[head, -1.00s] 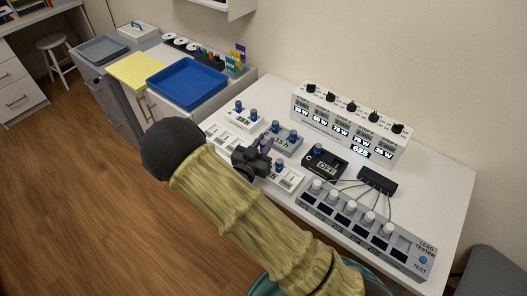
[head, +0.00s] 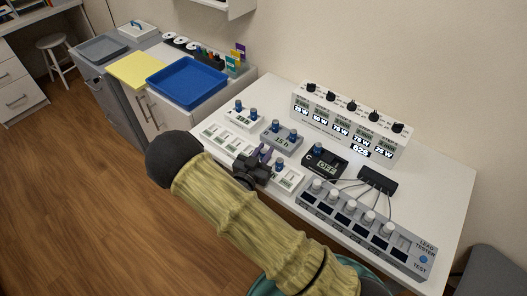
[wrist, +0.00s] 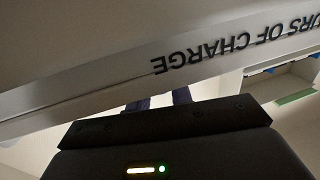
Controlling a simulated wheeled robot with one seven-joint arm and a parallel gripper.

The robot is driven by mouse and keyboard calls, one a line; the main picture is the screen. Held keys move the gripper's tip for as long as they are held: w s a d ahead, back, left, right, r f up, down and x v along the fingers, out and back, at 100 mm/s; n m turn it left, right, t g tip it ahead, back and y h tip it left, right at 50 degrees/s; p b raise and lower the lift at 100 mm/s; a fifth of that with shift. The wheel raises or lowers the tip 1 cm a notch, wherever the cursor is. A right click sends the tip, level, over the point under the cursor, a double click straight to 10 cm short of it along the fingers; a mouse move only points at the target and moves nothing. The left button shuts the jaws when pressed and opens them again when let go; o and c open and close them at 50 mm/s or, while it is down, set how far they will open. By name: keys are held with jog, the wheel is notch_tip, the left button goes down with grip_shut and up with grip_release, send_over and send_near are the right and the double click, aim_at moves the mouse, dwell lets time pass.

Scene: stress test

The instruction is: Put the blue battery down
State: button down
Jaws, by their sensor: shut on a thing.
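My gripper (head: 262,156) is low over the white bench, beside the grey unit reading about 15 h (head: 282,138). Its purple-blue fingers show just beyond the dark wrist and seem shut. In the wrist view, the finger stems (wrist: 160,102) run up behind a pale panel (wrist: 120,80) lettered "…URS OF CHARGE", which hides the fingertips. The blue battery in the jaws is hidden in both views, so its tilt and any contact below it cannot be told.
A row of white display units (head: 225,142) lies left of my gripper, and a white unit with a blue knob (head: 287,179) lies right. A black OFF unit (head: 325,163), a lead tester (head: 365,226) and a dial panel (head: 350,120) crowd the bench. A blue tray (head: 187,82) stands left.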

jog(key=c, duration=1.3)
grip_release()
jog(key=shift+o, duration=0.2)
jog(key=b+v, duration=0.2)
jog(key=v, duration=1.5)
jog(key=shift+s+a+f+b, duration=0.15)
jog(key=shift+s+f+b, duration=0.05)
jog(key=shift+f+b, duration=0.15)
